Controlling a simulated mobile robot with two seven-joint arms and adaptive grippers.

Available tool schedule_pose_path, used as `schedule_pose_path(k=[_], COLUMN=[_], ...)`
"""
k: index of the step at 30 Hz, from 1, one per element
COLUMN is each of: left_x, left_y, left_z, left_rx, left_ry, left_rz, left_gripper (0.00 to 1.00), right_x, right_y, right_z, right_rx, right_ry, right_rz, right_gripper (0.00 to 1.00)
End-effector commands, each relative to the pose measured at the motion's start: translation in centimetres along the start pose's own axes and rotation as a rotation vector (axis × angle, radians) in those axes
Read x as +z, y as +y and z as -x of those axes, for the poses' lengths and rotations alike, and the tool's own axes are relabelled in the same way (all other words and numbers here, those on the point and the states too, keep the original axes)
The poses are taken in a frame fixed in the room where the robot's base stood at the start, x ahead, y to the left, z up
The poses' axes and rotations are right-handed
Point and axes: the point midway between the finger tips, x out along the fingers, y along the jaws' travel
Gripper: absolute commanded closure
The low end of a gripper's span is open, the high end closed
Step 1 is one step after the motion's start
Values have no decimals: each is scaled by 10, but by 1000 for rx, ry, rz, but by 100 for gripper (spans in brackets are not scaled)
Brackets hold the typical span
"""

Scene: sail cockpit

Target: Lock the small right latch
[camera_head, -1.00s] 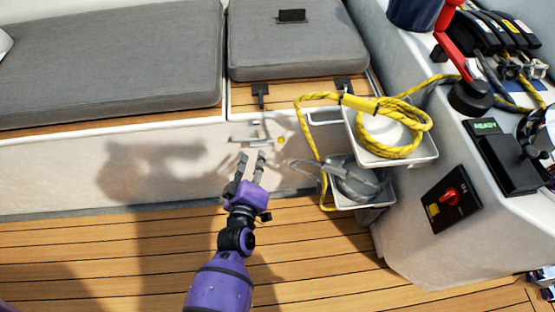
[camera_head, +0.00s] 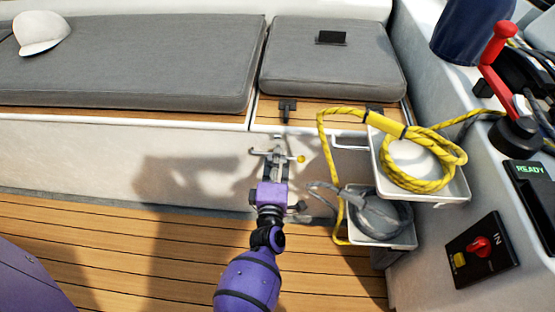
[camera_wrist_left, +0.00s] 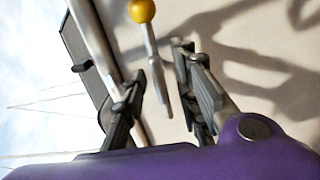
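A small metal latch lever with a yellow ball knob (camera_head: 300,158) is on the white locker front below the small right seat. My left gripper (camera_head: 277,160) is at this lever, pointing at the locker front. In the left wrist view, the yellow knob (camera_wrist_left: 141,11) and thin metal shaft (camera_wrist_left: 152,62) show between the two spread black fingers, with gaps at the sides. The gripper looks open. Two black hasps sit at the seat edge, the left one (camera_head: 287,108) hanging down; the right one (camera_head: 375,108) is partly hidden by rope. My right gripper is out of view.
Close to the right of my gripper, a coiled yellow rope (camera_head: 440,153) hangs over a white tray (camera_head: 458,187), above a lower tray with a grey coil (camera_head: 378,212). A console with a red rotary switch (camera_head: 478,246) stands further right. The floor to the left is clear.

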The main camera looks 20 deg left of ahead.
Motion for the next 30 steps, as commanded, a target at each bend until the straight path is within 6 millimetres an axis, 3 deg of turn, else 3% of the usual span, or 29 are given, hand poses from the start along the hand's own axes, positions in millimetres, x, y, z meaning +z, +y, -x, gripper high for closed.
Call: schedule_pose_path(k=[11, 18, 30], left_x=[0, 0, -1], left_y=[0, 0, 1], left_z=[-10, -10, -10], left_rx=[0, 0, 0], left_ry=[0, 0, 0], left_rz=[-1, -1, -3], left_gripper=[72, 100, 100], right_x=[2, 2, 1], right_y=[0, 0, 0], right_z=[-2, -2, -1], right_rx=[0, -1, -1], right_ry=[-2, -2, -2], right_rz=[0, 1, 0], right_gripper=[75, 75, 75])
